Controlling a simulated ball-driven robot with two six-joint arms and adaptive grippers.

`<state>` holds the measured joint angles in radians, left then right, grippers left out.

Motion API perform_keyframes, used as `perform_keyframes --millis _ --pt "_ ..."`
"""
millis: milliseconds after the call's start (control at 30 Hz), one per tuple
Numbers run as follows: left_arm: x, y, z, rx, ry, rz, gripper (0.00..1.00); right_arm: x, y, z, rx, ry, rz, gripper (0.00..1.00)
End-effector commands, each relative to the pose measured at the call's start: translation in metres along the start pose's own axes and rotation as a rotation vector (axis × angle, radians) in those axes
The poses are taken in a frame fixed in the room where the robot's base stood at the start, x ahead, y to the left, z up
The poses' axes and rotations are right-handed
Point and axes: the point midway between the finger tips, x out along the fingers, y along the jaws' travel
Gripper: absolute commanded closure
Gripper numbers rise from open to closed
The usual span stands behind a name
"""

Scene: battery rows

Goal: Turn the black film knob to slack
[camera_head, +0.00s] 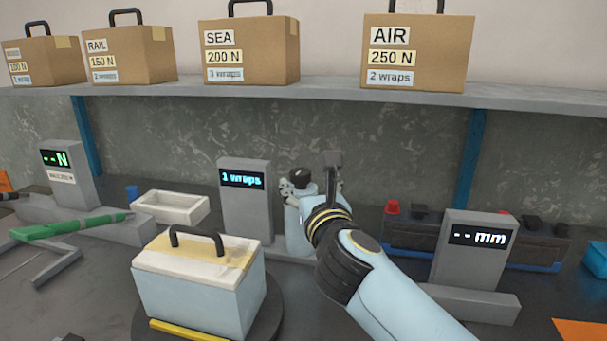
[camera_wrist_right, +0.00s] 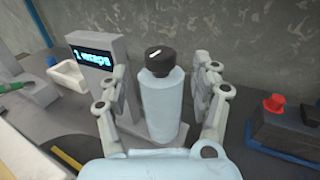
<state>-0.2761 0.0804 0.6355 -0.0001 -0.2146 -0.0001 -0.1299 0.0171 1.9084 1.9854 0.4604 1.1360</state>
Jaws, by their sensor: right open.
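The black film knob (camera_wrist_right: 160,61) sits on top of an upright pale blue cylinder (camera_wrist_right: 161,103), with a white pointer mark on its top. In the head view the knob (camera_head: 299,175) shows just left of my right wrist, and the cylinder is partly hidden by my arm. My right gripper (camera_wrist_right: 160,85) is open, with one finger on each side of the cylinder and knob. In the wrist view I see a gap on both sides, and no finger looks closed on the knob. My left gripper is not in view.
A grey display post (camera_head: 245,215) reading "1 wraps" stands left of the cylinder. A pale blue battery (camera_head: 200,297) with a black handle sits on a dark turntable in front. A "-- mm" display (camera_head: 470,255) stands right. Labelled boxes line the shelf (camera_head: 330,90) above.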

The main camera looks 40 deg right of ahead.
Motion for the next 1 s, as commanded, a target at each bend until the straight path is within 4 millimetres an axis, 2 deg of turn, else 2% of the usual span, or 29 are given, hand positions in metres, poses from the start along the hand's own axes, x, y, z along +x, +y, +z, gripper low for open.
perform_keyframes --millis 100,333,533,700,767,1000 --pt "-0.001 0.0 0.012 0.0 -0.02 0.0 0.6 0.026 0.0 0.001 -0.003 -0.002 0.0 0.35" --pt "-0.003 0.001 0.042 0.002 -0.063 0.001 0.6 0.058 -0.001 0.0 -0.004 0.0 0.0 0.35" --pt "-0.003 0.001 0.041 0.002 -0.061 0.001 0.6 0.066 -0.001 0.0 -0.003 0.001 0.0 0.35" --pt "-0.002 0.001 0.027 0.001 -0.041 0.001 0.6 0.066 -0.001 -0.001 -0.003 0.001 0.0 0.35" --pt "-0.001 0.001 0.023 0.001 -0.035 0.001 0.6 0.066 -0.001 -0.001 -0.003 0.001 0.0 0.41" --pt "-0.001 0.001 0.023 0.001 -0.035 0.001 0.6 0.066 -0.001 -0.001 -0.004 0.001 0.0 0.72"
